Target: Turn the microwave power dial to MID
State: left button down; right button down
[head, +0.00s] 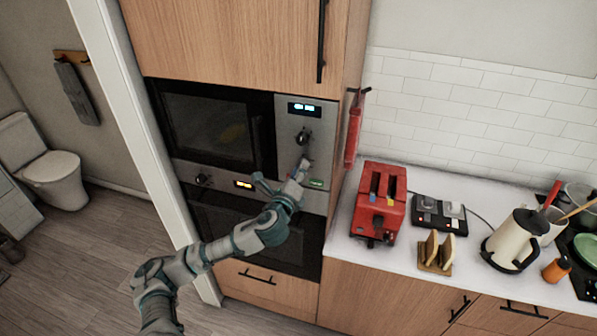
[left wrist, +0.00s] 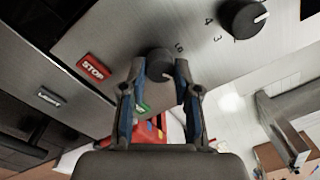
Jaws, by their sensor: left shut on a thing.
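The microwave (head: 222,128) is built into the wooden cabinet, with its door shut and a steel control panel (head: 318,125) on its right. An upper dial (head: 303,136) sits below the lit display; it also shows in the left wrist view (left wrist: 238,18), with numbers beside it, apart from my fingers. My left gripper (head: 301,168) reaches the lower panel. In the left wrist view its fingers (left wrist: 158,85) are shut on the lower dial (left wrist: 159,62), one on each side. My gripper hides this dial in the head view. I cannot read its setting. My right gripper is not in view.
A red STOP button (left wrist: 93,67) and a green button (head: 316,183) are close to my left gripper. An oven (head: 235,226) is below the microwave. A red toaster (head: 378,202), toast rack (head: 436,251) and kettle (head: 512,241) stand on the right counter.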

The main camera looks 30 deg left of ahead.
pick_arm(q)
jog(key=shift+d+f, duration=0.1)
jog(key=shift+f, duration=0.35)
jog(key=c, duration=0.8)
grip_release()
jog(key=shift+w, duration=0.1)
jog(key=shift+c, duration=0.2)
jog(key=v, duration=0.6)
jog(key=shift+s, duration=0.4)
